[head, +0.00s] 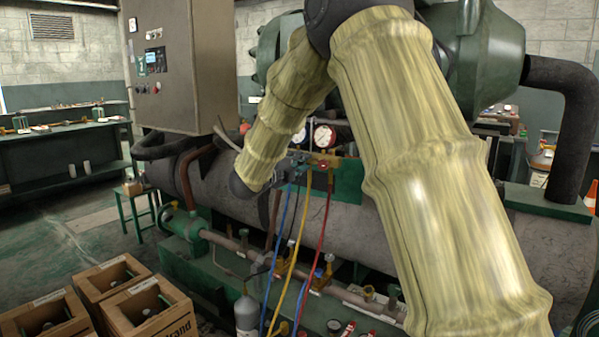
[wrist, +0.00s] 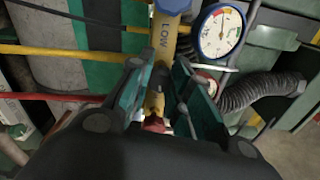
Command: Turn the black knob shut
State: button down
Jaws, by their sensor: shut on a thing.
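In the wrist view, my gripper (wrist: 160,70) has its two green-padded fingers on either side of the brass gauge manifold (wrist: 164,42), which is marked LOW. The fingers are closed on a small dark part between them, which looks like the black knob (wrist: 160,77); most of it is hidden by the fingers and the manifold. A red knob (wrist: 154,123) shows nearer the palm. A blue knob (wrist: 172,5) sits at the top of the manifold.
A blue-rimmed gauge (wrist: 220,32) stands close to the right finger. Blue, yellow (head: 306,255) and red (head: 322,235) hoses hang below the manifold in the head view. A grey control cabinet (head: 185,65) is at upper left. Wooden crates (head: 150,308) stand on the floor at lower left.

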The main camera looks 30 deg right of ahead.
jog(key=shift+m+b, duration=0.35)
jog(key=shift+m, duration=0.05)
jog(key=c, duration=1.3)
grip_release()
jog(key=shift+w, duration=0.15)
jog(key=shift+o, duration=0.2)
jog(key=v, duration=1.2)
jog(key=shift+f, duration=0.1)
